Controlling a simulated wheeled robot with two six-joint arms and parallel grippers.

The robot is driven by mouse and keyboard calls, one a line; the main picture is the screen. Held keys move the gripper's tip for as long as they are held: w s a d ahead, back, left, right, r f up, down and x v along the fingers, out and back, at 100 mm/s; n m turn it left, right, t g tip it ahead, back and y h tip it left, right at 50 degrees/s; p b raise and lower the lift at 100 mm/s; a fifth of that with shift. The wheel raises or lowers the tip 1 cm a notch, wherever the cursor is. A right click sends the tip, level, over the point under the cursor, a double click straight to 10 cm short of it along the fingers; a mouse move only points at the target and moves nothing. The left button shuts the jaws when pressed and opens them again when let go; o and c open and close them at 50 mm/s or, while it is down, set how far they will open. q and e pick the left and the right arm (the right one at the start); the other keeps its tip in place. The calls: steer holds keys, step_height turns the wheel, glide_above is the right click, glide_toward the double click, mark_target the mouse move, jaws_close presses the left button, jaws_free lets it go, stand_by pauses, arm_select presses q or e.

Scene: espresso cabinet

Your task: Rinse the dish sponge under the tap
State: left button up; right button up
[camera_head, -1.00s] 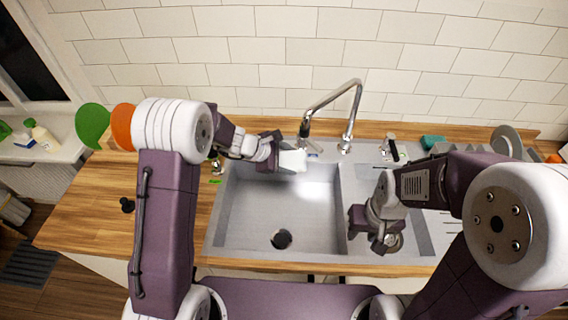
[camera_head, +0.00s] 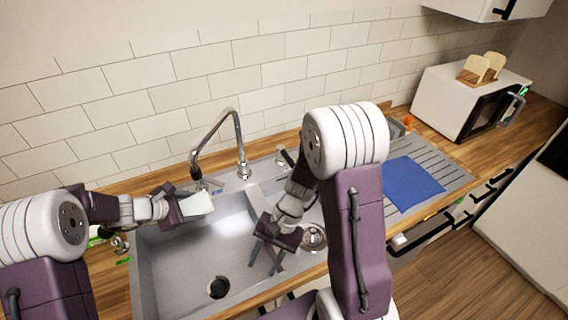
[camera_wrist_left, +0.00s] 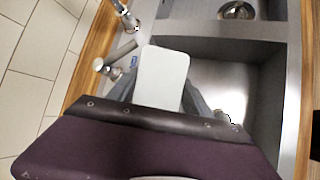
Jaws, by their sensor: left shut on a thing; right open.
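The pale, almost white sponge (camera_head: 198,204) is in my left gripper (camera_head: 184,206), which is shut on it above the back left of the large sink basin. The sponge also shows in the left wrist view (camera_wrist_left: 161,76), sticking out flat between the fingers. The chrome tap (camera_head: 236,140) stands behind the sink, and its curved spout comes down close behind the sponge in the head view. I see no water stream. I cannot tell whether the sponge is directly under the outlet. My right gripper (camera_head: 268,260) is open and empty, low over the sink's divider.
The steel basin (camera_head: 190,262) has a dark drain (camera_head: 218,287). A blue cloth (camera_head: 411,184) lies on the ridged drainer at the right. A white microwave (camera_head: 450,95) with toast slices on top stands further right. The tiled wall is close behind the tap.

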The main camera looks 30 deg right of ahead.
steer(key=w+d+f+m+t+y, duration=0.1)
steer(key=w+m+t+y, duration=0.2)
steer(key=w+m+t, duration=0.5)
steer(key=w+d+m+t+y, duration=0.25)
steer(key=w+m, duration=0.25)
steer(key=w, duration=0.6)
steer(key=m+t+h, duration=1)
steer(key=m+h, duration=0.1)
steer(key=m, duration=0.1)
glide_toward(290, 161)
steer(key=shift+g, duration=0.25)
steer(key=w, duration=1.1)
steer(key=shift+d+f, duration=0.15)
steer(key=shift+f, duration=0.15)
jaws_close()
